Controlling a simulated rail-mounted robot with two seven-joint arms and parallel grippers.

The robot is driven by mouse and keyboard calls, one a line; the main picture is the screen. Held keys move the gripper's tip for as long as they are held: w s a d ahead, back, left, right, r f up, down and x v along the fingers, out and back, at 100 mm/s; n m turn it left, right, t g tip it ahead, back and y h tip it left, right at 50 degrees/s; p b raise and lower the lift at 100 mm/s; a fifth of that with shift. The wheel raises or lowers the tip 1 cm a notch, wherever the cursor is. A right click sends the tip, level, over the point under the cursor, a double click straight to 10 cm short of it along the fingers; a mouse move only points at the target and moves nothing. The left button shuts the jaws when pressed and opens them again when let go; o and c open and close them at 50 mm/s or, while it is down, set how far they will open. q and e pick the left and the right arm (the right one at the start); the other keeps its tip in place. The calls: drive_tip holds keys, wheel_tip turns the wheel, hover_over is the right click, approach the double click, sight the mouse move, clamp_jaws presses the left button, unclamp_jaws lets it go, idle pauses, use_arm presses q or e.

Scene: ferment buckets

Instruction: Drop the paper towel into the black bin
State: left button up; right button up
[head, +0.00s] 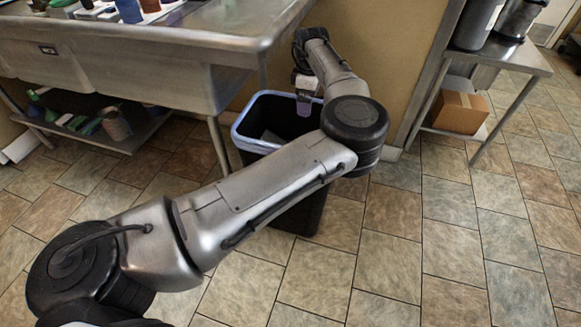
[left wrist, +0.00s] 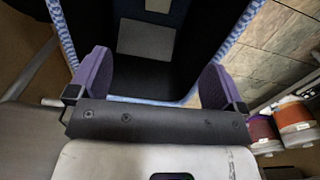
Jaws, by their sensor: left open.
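The black bin (head: 302,215) stands on the tiled floor with a blue-white liner around its rim, partly hidden behind my left arm. My left gripper (head: 305,103) is over the far right part of the bin's mouth, pointing down. In the left wrist view its purple fingers (left wrist: 157,80) are wide apart with nothing between them, and the bin's liner rim (left wrist: 232,35) runs around them. A flat pale grey piece (left wrist: 147,38) lies inside the bin below the fingers; I cannot tell whether it is the paper towel. No other paper towel shows. My right gripper is not in view.
A steel sink counter (head: 120,55) is at the left, with a cluttered low shelf (head: 130,140) under it. A tan wall is just behind the bin. A steel table (head: 520,62) with a cardboard box (head: 460,108) below is at the right. The floor in front is clear.

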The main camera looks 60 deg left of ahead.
use_arm(q)
wheel_tip(320, 180, up, 6)
drive_tip(key=p, duration=0.1)
drive_tip(key=shift+r+p, duration=0.15)
drive_tip(key=shift+p, duration=0.15)
idle(0.4)
